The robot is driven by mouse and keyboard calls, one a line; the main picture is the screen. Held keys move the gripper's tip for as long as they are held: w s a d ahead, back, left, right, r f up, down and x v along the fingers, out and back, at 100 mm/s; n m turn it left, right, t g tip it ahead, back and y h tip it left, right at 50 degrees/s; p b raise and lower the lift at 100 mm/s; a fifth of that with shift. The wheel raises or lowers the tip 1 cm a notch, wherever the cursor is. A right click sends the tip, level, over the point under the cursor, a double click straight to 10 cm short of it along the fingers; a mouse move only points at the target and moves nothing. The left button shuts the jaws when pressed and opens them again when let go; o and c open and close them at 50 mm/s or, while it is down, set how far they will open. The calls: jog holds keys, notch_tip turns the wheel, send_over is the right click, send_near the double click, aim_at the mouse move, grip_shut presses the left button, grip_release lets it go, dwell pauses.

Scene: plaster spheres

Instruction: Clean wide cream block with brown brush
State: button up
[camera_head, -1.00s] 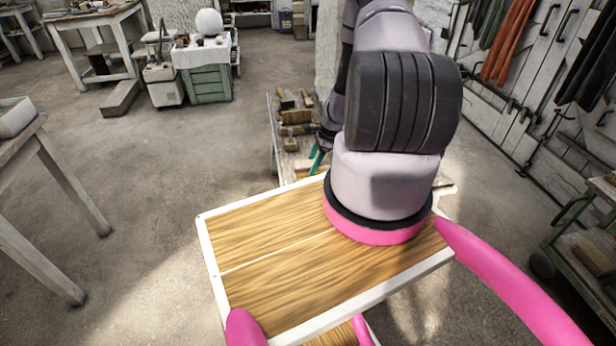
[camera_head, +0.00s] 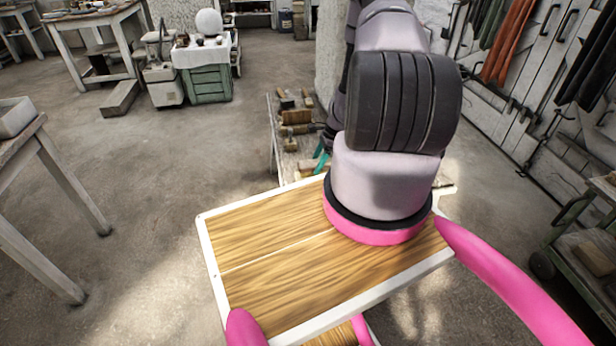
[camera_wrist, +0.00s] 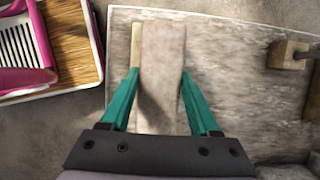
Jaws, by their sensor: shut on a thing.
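My gripper (camera_wrist: 162,105) has two green fingers, shut on a long, mottled pale-brown piece (camera_wrist: 163,60) in the wrist view. A narrow cream strip (camera_wrist: 136,45) shows along its left side, mostly covered. I cannot tell for sure whether the held piece is the brush or the block, or whether it touches the strip. In the head view the green fingers (camera_head: 320,160) are low over the low bench, largely hidden by my arm. A pale block (camera_head: 306,166) lies beside them.
The bench (camera_wrist: 240,75) has a worn grey top. A wooden piece with a dark rod (camera_wrist: 287,54) lies at its right. Several wooden pieces (camera_head: 296,117) lie farther back in the head view. A worktable (camera_head: 28,140) stands at left, a green cart (camera_head: 590,240) at right.

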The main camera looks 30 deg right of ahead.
aim_at(308, 163)
jog(key=shift+w+a, duration=0.25)
jog(key=shift+a, duration=0.6)
jog(key=shift+w+a, duration=0.2)
jog(key=shift+a, duration=0.65)
jog(key=shift+s+d+r, duration=0.15)
jog(key=shift+d+r, duration=0.2)
jog(key=shift+d, duration=0.2)
jog(key=shift+s+d+r, duration=0.15)
jog(key=shift+d+r, duration=0.2)
jog(key=shift+d, duration=0.2)
jog(key=shift+s, duration=0.1)
jog(key=shift+s+a+f, duration=0.1)
jog(key=shift+s+a, duration=0.1)
jog(key=shift+s, duration=0.3)
jog(key=shift+s+a, duration=0.15)
jog(key=shift+s, duration=0.35)
jog(key=shift+f, duration=0.6)
